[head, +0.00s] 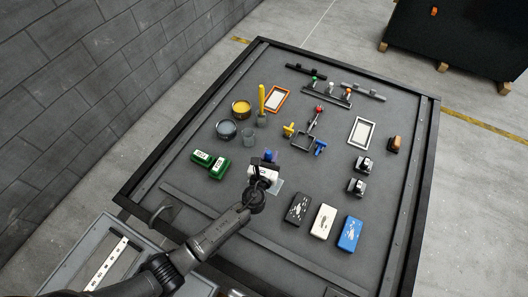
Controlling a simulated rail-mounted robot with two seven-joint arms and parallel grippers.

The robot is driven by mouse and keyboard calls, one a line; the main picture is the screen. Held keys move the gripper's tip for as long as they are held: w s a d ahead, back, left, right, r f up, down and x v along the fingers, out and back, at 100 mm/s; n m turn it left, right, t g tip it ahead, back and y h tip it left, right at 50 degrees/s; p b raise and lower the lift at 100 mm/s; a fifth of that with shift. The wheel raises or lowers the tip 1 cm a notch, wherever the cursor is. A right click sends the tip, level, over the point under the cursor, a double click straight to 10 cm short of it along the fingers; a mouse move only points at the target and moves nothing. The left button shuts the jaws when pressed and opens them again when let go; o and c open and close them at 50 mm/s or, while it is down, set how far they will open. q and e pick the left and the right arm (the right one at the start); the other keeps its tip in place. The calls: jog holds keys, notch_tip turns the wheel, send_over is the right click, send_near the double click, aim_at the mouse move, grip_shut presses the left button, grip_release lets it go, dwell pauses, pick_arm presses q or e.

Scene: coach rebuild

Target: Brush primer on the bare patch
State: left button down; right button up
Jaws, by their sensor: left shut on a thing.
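My left gripper (263,174) is low over the front middle of the dark work table (230,225). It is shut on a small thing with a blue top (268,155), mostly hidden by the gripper. A pale, flat square (277,187) shows just right of the gripper, partly covered; I cannot tell if it is the bare patch. A yellow, upright handle-like thing (262,98) stands by a grey cup (261,120). A yellow tin (241,109) and a blue-grey tin (227,130) stand to its left. My right gripper is out of view.
Green boxes (210,164) lie left of the gripper. Black (298,208), white (323,221) and blue (350,234) blocks lie to its right. The table has a raised dark rim (150,160).

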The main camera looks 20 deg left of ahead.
pick_arm(q)
notch_tip(320, 180, up, 8)
jog(key=d+p, duration=0.1)
jog(key=p, duration=0.6)
jog(key=shift+d, duration=0.3)
jog(key=shift+a, duration=0.1)
dwell(0.4)
